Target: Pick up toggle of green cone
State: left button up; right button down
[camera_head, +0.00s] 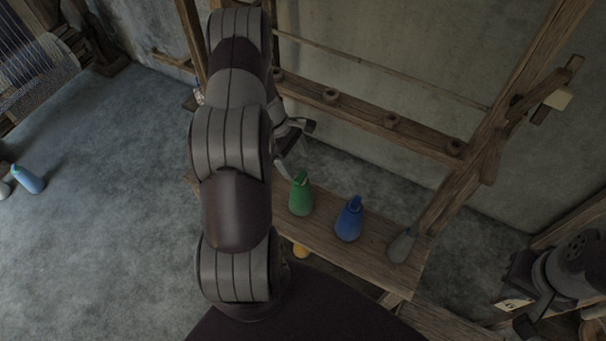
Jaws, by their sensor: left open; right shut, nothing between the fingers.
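The green cone (300,199) stands upright on the wooden bench, with a small green toggle (301,177) at its top. My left gripper (298,146) is open and empty, just beyond the green cone and slightly above it in the picture. One finger comes close to the toggle; I cannot tell whether they touch. My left arm hides the left part of the bench and part of the gripper. My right gripper (523,315) is shut and empty at the lower right, away from the green cone.
A blue cone (349,221) and a grey cone (402,246) stand right of the green one on the bench (372,262). A yellow object (300,250) shows below its edge. A wooden rail (360,118) with several pegs runs behind. A pale blue cone (29,180) is far left.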

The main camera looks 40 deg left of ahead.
aim_at(300, 176)
pick_arm(q)
jog(key=x, duration=0.3)
jog(key=p+x, duration=0.1)
jog(key=x, duration=0.1)
jog(key=shift+s+a, duration=0.25)
jog(key=shift+s, duration=0.05)
jog(key=shift+w+f, duration=0.1)
jog(key=shift+f, duration=0.05)
jog(key=c, duration=1.1)
